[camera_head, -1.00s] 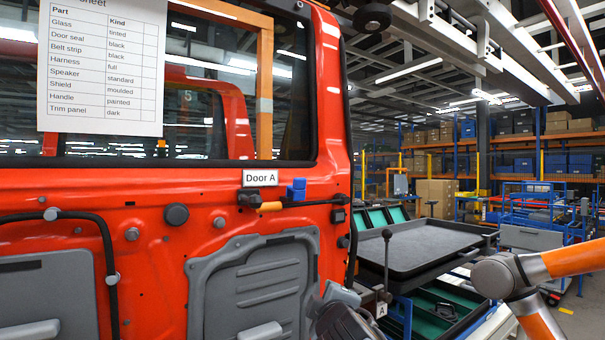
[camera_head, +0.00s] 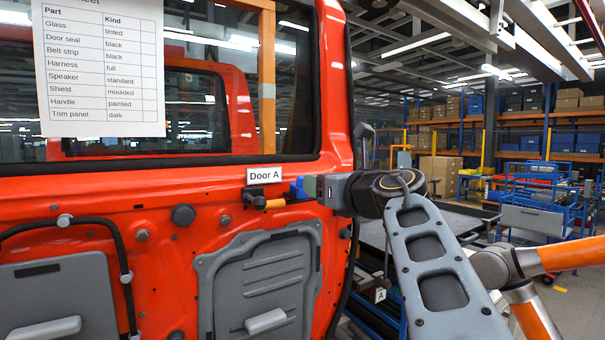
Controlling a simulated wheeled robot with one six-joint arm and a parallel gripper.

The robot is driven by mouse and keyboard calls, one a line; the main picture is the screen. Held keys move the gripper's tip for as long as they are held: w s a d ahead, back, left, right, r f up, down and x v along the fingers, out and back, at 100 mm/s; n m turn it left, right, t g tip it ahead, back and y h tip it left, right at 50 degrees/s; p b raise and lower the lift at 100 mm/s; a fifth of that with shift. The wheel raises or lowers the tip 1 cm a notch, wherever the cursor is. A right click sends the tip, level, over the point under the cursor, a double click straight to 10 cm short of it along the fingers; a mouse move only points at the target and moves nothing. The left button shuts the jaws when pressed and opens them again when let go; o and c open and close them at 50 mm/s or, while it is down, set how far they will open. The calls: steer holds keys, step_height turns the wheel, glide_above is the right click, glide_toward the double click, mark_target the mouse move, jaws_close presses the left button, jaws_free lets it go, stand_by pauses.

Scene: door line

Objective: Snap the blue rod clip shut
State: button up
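The small blue rod clip (camera_head: 297,188) is on the red door (camera_head: 120,190), just below the window and right of the Door A label (camera_head: 264,175). An orange-yellow piece (camera_head: 274,203) lies at its lower left, beside a black part. My gripper (camera_head: 311,187) has come in from the right, with its tip end right next to the clip. The tip partly covers the clip's right side and the door rod behind it. I cannot tell whether it touches the clip, whether the fingers are apart, or whether the clip is open.
A paper parts list (camera_head: 100,65) hangs over the window at the upper left. Grey panels (camera_head: 265,285) and a black harness (camera_head: 112,240) are on the door below. A grey-lined tray (camera_head: 460,212) and storage racks (camera_head: 510,130) stand to the right, behind my arm.

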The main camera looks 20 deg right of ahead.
mark_target(299, 185)
steer(key=w, duration=0.2)
steer(key=w+p, duration=0.1)
steer(key=w, duration=0.2)
steer(key=w+a+p, duration=0.1)
steer(key=w, duration=0.2)
steer(key=shift+w, duration=0.15)
steer(key=shift+c, duration=0.3)
